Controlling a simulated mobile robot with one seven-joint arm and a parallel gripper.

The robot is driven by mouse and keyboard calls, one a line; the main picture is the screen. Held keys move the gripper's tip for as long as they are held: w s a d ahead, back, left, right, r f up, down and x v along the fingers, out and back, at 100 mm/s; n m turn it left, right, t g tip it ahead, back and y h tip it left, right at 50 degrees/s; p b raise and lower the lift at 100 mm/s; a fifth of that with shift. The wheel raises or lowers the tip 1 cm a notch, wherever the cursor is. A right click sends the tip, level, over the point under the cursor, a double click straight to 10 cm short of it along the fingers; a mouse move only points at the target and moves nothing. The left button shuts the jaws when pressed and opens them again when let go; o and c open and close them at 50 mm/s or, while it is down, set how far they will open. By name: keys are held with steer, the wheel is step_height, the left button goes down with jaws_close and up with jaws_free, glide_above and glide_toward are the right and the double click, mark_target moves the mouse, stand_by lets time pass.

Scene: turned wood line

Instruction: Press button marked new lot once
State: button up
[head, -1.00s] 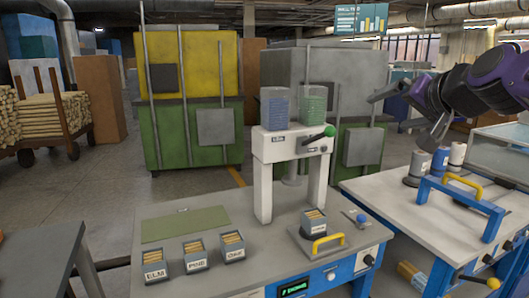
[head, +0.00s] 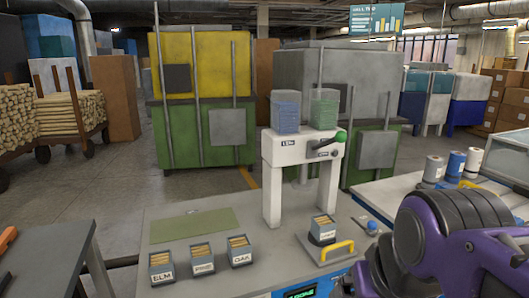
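No button with a readable "new lot" mark shows. The grey workbench (head: 190,275) has a blue front panel with a lit display (head: 300,293) at the bottom edge, only partly in frame. My purple and black arm covers the panel to the right of the display, so any buttons there are hidden. My gripper is not visible; only arm links show at lower right. A small blue-ended item (head: 371,226) lies on the bench top just left of my arm; I cannot tell what it is.
Labelled bins of wood pieces, ELM (head: 161,270), a middle one (head: 202,260) and OAK (head: 239,252), stand on the bench. A white press-like stand (head: 288,150) with a green-knobbed lever rises behind. A bin (head: 323,230) and yellow handle (head: 338,249) sit on a plate.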

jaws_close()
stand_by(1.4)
